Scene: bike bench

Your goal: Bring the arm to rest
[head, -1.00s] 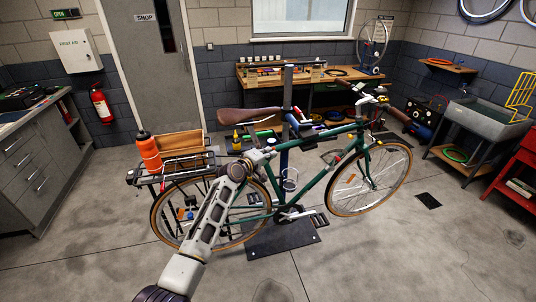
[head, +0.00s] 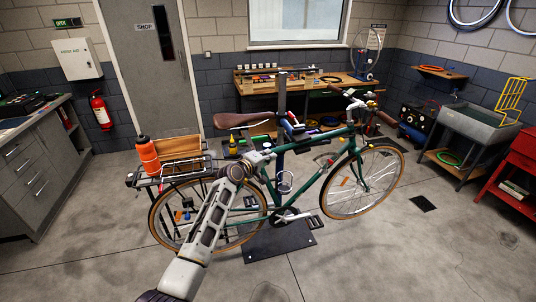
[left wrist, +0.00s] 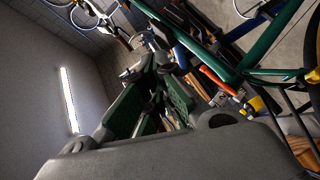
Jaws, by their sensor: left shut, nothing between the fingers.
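My left arm reaches up from the bottom of the head view, and its gripper (head: 266,155) is in front of the green bicycle (head: 318,182), near the seat tube below the brown saddle (head: 243,120). Whether it touches the bicycle cannot be told. In the left wrist view the fingers (left wrist: 160,68) are shut and empty, with the green frame tubes (left wrist: 262,45) to their right. My right gripper is in neither view.
The bicycle hangs on a repair stand with a floor plate (head: 280,242). An orange bottle (head: 148,155) and a wooden crate (head: 180,155) sit by its rear rack. A workbench (head: 300,82) stands behind, a grey cabinet (head: 35,170) at left. The front floor is clear.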

